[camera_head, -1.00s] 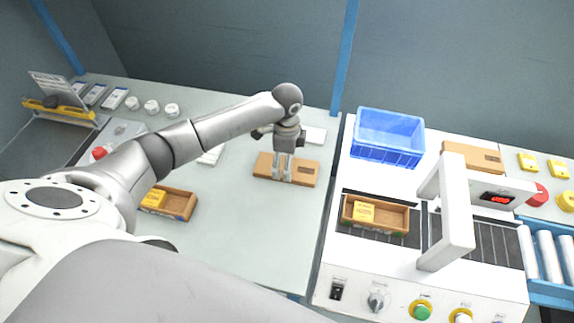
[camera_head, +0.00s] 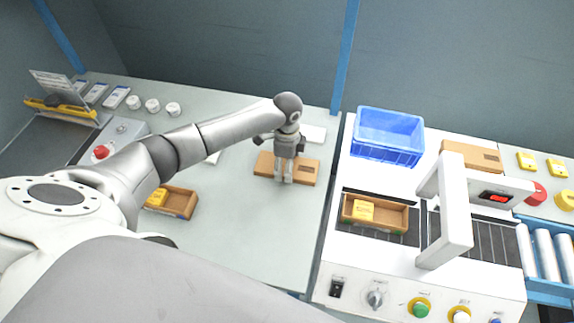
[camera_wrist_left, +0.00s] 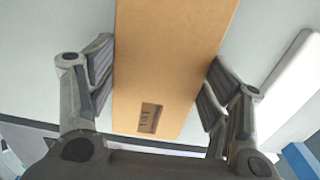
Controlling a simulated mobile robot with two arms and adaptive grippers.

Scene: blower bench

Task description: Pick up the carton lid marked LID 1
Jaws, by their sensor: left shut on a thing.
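A flat brown carton lid (camera_head: 306,173) lies on the pale bench top left of the conveyor machine. In the left wrist view the lid (camera_wrist_left: 170,55) runs up between the fingers, with a small dark printed label (camera_wrist_left: 150,118) near its lower end. The label is upside down and appears to read LID 1. My left gripper (camera_head: 285,180) points down over the lid's middle. In the left wrist view the left gripper (camera_wrist_left: 160,95) has one finger pad against each long side of the lid. My right gripper is out of view.
A blue crate (camera_head: 388,137) and another brown lid (camera_head: 472,156) stand behind. A white flat item (camera_head: 314,133) lies just behind the gripped lid.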

